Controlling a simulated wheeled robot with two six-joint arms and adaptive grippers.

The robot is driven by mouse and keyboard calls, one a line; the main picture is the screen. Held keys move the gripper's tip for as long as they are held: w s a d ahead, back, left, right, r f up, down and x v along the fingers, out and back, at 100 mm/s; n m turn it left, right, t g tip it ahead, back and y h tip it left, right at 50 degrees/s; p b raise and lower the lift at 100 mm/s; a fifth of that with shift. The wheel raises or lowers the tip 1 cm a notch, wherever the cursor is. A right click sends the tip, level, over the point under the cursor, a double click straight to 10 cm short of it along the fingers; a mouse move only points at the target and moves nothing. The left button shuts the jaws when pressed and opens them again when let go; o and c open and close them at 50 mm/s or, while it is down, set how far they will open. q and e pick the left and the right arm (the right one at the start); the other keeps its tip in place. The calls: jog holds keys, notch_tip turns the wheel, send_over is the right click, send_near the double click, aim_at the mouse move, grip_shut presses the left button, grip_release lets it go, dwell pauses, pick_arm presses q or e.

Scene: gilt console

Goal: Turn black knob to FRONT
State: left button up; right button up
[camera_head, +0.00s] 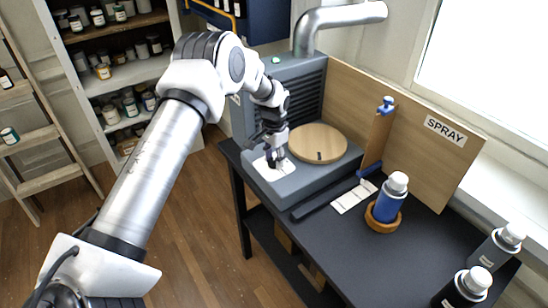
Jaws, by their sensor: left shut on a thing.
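My left gripper (275,158) reaches down to the front left of the grey spray unit (312,182). It is shut on the black knob, over a white plate (262,170) on the unit's top. The fingers and wrist hide most of the knob, so I cannot read which way it points or the marks on the plate. A round wooden turntable (318,140) lies just right of the gripper, with a small dark mark near its front edge. My right gripper is out of view.
A blue spray can (391,200) stands in a wooden ring on the dark table (345,250). More cans (497,246) stand at the right edge. A wooden SPRAY board (420,140) and an upright with a blue clamp (386,106) stand behind. The table's middle front is clear.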

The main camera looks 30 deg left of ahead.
pick_arm(q)
jog(key=n, duration=0.3)
jog(key=shift+s+d+f+n, duration=0.1)
jog(key=shift+s+f+n, duration=0.1)
jog(key=shift+n, duration=0.1)
jog(key=shift+n+p, duration=0.4)
jog(key=shift+n, duration=1.4)
jog(key=o, duration=1.1)
jog(key=shift+o, duration=0.2)
jog(key=shift+w+r, duration=0.1)
jog(key=shift+w, duration=0.05)
